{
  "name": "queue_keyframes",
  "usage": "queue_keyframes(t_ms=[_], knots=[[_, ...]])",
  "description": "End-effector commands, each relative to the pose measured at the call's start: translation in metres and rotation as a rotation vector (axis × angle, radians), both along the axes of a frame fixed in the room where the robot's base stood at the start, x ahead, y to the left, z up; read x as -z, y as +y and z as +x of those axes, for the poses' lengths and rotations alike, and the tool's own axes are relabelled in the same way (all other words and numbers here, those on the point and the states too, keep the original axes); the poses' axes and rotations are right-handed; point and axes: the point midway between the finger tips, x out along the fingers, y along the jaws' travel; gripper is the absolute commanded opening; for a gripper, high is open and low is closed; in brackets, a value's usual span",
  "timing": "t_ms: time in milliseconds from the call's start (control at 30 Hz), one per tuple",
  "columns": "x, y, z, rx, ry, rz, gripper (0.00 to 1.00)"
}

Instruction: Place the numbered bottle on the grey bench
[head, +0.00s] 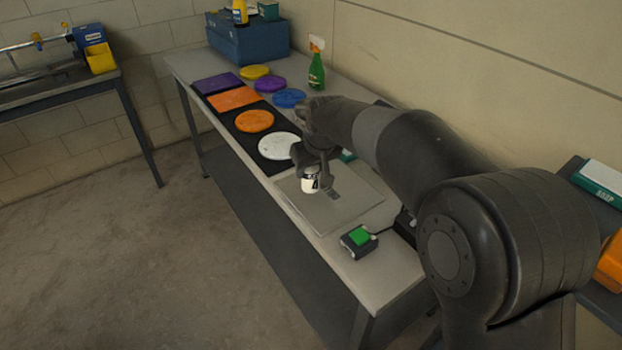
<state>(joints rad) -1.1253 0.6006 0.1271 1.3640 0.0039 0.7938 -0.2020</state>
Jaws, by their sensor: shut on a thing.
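The numbered bottle (312,183) is small and white with a dark mark on its side; I cannot read the number clearly. My gripper (316,170) is shut on it and hides its upper part. The bottle is over a flat grey plate (345,212) near the front of the grey bench (385,285). I cannot tell whether its base touches the plate. The grey bench runs along the wall from the near right to the far left.
A green-topped button box (358,242) stands in front of the plate. Behind lie a white disc (278,146), an orange disc (254,121), and a blue disc (289,98). A green spray bottle (317,72) and a blue box (247,42) stand farther back.

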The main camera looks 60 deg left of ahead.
Motion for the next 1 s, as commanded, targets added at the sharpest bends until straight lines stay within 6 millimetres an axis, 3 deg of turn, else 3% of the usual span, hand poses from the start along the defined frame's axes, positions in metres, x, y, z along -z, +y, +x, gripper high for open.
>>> queue_keyframes(t_ms=[267, 633, 667, 900, 1000], knots=[[0.036, 0.0, 0.0, 0.001, 0.002, -0.002, 0.14], [0.041, 0.0, 0.0, 0.001, 0.0, 0.0, 0.14], [0.041, 0.0, 0.0, 0.001, 0.001, 0.0, 0.41], [0.041, 0.0, 0.0, 0.001, 0.0, 0.0, 0.61], [0.041, 0.0, 0.0, 0.001, 0.0, 0.0, 0.62]])
